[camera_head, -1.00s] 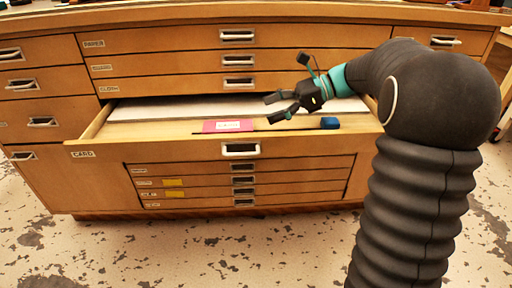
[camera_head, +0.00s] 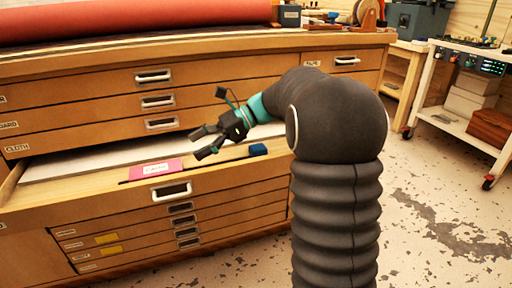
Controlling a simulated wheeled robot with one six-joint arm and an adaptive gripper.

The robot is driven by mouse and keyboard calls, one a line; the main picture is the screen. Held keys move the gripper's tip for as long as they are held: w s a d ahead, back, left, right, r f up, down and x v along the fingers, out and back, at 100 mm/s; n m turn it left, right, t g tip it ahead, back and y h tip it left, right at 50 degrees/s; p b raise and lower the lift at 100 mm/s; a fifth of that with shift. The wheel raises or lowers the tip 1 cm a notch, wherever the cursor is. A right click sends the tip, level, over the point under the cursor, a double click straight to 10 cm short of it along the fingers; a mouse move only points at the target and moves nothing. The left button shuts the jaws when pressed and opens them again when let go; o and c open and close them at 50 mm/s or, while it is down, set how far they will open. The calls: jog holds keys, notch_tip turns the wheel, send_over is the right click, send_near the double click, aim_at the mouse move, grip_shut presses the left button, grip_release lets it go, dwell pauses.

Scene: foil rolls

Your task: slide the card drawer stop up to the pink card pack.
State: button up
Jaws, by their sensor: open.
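The card drawer (camera_head: 90,204) is pulled open, with a white sheet (camera_head: 95,160) lying in it. The pink card pack (camera_head: 156,169) with a white label lies near the drawer's front edge. A dark blue block (camera_head: 258,150), which looks like the drawer stop, sits on the same front strip, to the right of the pack and apart from it. A thin dark line runs along the strip between them. My gripper (camera_head: 201,143) is open and empty above the drawer, between the pack and the block. Its fingers point left, and I cannot tell its exact height.
Shut drawers with metal handles (camera_head: 153,77) lie above the open one. A red roll (camera_head: 120,18) lies on the cabinet top. A white wheeled cart (camera_head: 470,115) stands at the right. The speckled floor (camera_head: 425,215) between is clear.

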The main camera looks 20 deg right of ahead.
jog(key=shift+c, duration=0.8)
jog(key=shift+a+r, duration=0.15)
jog(key=shift+a, duration=0.05)
jog(key=shift+c, duration=0.8)
jog(key=shift+w+a+r+n+h+p, duration=0.1)
jog(key=shift+r+n+h+p, duration=0.25)
jog(key=shift+r, duration=0.3)
jog(key=shift+a+r+n+h+p, duration=0.1)
jog(key=shift+r+n+h+p, duration=0.2)
jog(key=shift+r, duration=0.3)
jog(key=d+r+n+h, duration=0.1)
jog(key=d+r+h, duration=0.1)
jog(key=h, duration=0.1)
notch_tip(320, 180, up, 6)
jog(key=m+h, duration=0.2)
jog(key=h, duration=0.7)
send_over(258, 147)
notch_tip(258, 147, down, 14)
jog(key=b, duration=0.3)
jog(key=shift+w, duration=0.1)
